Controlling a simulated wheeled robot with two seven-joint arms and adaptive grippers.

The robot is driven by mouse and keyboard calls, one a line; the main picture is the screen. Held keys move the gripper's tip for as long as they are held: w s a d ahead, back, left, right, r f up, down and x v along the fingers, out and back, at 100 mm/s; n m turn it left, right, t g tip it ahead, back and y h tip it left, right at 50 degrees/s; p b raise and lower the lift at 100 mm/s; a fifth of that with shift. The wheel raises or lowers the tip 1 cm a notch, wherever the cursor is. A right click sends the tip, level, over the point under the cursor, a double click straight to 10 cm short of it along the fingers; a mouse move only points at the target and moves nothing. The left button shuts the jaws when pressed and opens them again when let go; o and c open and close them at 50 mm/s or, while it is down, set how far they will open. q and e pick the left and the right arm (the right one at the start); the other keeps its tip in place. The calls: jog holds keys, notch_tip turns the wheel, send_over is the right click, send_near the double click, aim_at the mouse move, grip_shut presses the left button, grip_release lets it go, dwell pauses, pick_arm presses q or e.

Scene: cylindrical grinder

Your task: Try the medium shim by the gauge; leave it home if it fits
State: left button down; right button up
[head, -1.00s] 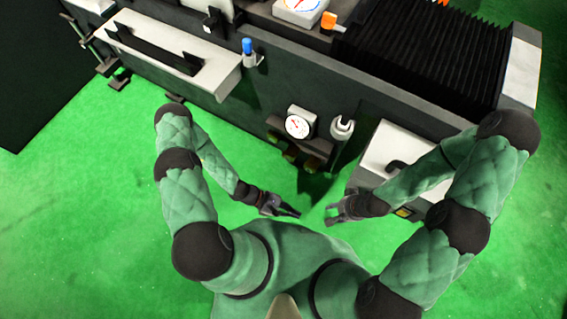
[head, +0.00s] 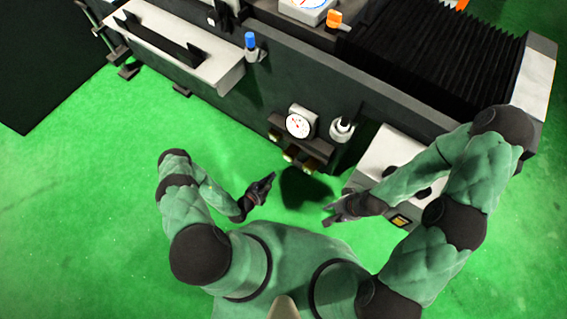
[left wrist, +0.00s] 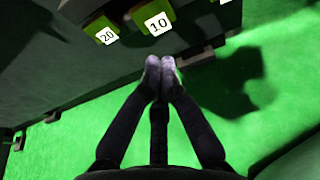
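A white dial gauge (head: 298,125) with red marks is on the machine's front in the head view. Below it is a dark rack holding small greenish shim blocks (head: 288,156). The left wrist view shows two green blocks, labelled 20 (left wrist: 106,36) and 10 (left wrist: 152,24), at the top; I cannot tell which is the medium shim. My left gripper (head: 272,177) is just below and left of the rack in the head view. In its wrist view its fingertips (left wrist: 160,66) are together, empty, below the 10 block. My right gripper (head: 327,214) is open and empty, over the floor.
A grey box (head: 385,155) with dark knobs stands at the right, close to my right arm. A blue-topped part (head: 250,45) and a white tray (head: 180,60) are on the machine's front, upper left. Green floor is free at the left.

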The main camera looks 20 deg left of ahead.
pick_arm(q)
jog(key=b, duration=0.3)
send_near(288, 158)
jog(key=x, duration=0.5)
jog(key=shift+s+a+f, duration=0.1)
jog(key=shift+f, duration=0.05)
jog(key=shift+w+d+b, duration=0.25)
jog(key=shift+w+b, duration=0.1)
jog(key=shift+w, duration=0.45)
pick_arm(e)
notch_tip(288, 158, down, 4)
jog(key=shift+f, duration=0.1)
pick_arm(q)
jog(key=shift+d, duration=0.1)
